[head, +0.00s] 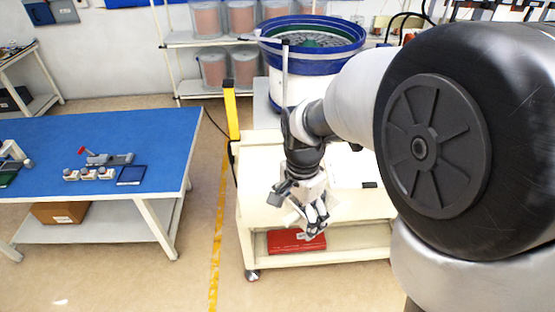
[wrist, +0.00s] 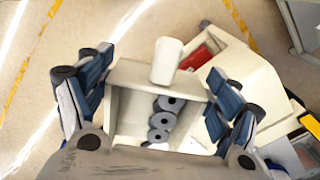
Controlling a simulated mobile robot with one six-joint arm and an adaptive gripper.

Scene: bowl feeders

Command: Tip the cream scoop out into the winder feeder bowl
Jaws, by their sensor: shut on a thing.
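My gripper (head: 316,212) is shut on the cream scoop (head: 311,188), in front of the cream cart and low beside its top. In the wrist view the fingers of my gripper (wrist: 155,105) stand on both sides of the scoop (wrist: 128,80), and its pale rounded handle (wrist: 167,60) sticks out at the far side. Several grey ring-shaped parts (wrist: 160,120) lie inside the scoop. A feeder bowl (head: 268,35) with a blue rim and a green middle stands behind the cart top, above and apart from the scoop. Its right side is partly hidden by my arm.
The cream cart (head: 262,186) carries a red case (head: 297,243) on its lower shelf. A yellow post (head: 231,110) rises at its left corner. A blue-topped table (head: 60,135) with small devices stands at left. Clear floor with a yellow line lies between.

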